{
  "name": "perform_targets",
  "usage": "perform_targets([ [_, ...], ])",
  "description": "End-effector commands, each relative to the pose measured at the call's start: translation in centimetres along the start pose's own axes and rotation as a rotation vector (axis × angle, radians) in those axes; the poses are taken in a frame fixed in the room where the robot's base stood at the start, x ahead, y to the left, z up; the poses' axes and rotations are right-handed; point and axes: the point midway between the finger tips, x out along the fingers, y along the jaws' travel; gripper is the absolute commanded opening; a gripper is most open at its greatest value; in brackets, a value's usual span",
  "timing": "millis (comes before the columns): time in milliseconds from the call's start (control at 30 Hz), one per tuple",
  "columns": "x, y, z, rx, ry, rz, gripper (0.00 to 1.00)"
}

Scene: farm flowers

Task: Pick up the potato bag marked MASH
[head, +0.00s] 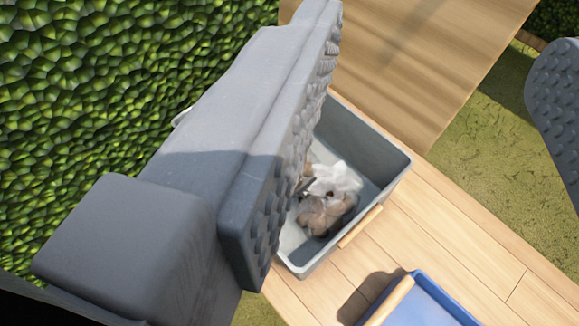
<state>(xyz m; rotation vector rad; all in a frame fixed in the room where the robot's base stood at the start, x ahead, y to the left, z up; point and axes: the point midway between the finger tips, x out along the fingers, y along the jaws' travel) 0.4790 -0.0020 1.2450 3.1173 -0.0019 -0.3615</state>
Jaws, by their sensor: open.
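My gripper (440,70) is open. One large grey finger with a studded inner face crosses the left and middle of the head view, and the other shows only in part at the right edge. A bag (335,180), whitish at the top with brown, potato-like contents below, lies in a grey bin (385,147). It is apart from the fingers in the picture, just right of the left finger, which hides part of the bin and perhaps part of the bag. No MASH marking can be read, so I cannot tell which bag this is.
The grey bin has a wooden handle (361,226) and stands on a light plank surface (470,255). A blue container (430,302) with a wooden handle is at the bottom. A wooden panel (420,60) stands behind, grass (500,130) lies right, and a green hedge (90,90) fills the left.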

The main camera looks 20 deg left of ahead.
Motion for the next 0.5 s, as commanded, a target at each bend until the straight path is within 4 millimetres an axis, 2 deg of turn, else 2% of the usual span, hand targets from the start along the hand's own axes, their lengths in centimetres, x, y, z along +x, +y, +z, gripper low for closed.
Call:
perform_targets([
  [167, 5.0, 1.4, 1.6, -0.023, -0.043, 0.004, 0.5],
  [267, 9.3, 2.1, 3.3, -0.053, -0.071, 0.002, 0.5],
  [367, 13.5, 2.5, 5.5, -0.088, -0.098, -0.011, 0.5],
  [500, 18.9, 2.2, 9.6, -0.138, -0.141, -0.046, 0.5],
])
